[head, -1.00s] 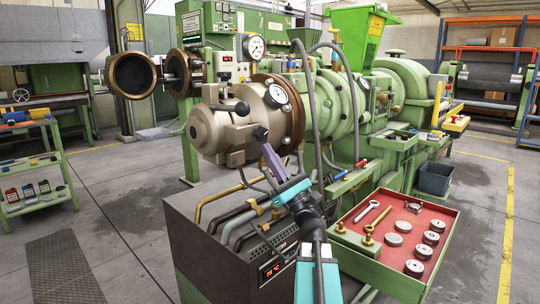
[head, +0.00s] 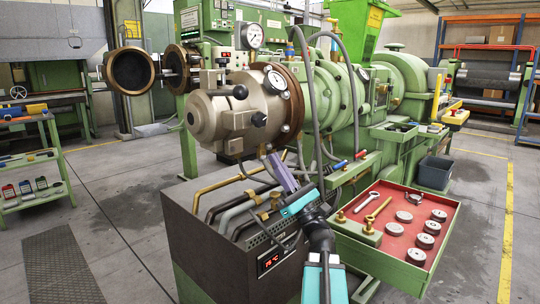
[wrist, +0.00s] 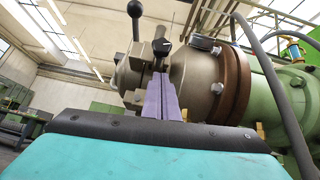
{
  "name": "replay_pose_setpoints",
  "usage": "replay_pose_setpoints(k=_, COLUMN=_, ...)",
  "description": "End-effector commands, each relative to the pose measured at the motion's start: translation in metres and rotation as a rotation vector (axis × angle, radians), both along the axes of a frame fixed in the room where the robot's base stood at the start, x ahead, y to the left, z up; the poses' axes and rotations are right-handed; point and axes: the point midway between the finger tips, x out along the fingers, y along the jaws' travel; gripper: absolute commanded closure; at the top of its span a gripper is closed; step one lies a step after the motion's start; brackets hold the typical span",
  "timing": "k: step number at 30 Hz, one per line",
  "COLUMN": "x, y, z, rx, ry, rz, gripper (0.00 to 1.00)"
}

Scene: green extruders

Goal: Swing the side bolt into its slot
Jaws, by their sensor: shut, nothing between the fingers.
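In the wrist view the fingertips (wrist: 160,76) are under that knob (wrist: 161,46), partly overlapping the block behind.
Bent pipes (head: 230,180) rise from the dark temperature unit (head: 225,222) below the head. Grey hoses (head: 305,90) hang to the right. A red tray (head: 365,238) holds a wrench and several discs. The open round flange (head: 131,70) stands at left.

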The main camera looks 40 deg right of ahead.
Motion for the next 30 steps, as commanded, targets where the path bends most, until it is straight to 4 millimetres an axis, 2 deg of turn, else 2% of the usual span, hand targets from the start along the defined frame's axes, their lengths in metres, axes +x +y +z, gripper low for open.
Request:
replay_pose_setpoints(k=6, x=-0.023, y=-0.003, z=-0.023, rx=0.003, ry=0.001, rz=-0.001, gripper=1.0)
replay_pose_setpoints(k=12, x=-0.031, y=-0.005, z=-0.03, rx=0.001, ry=0.0, rz=0.002, gripper=1.0)
replay_pose_setpoints(k=30, x=-0.038, y=-0.005, z=-0.039, rx=-0.001, ry=-0.002, rz=0.004, gripper=1.0)
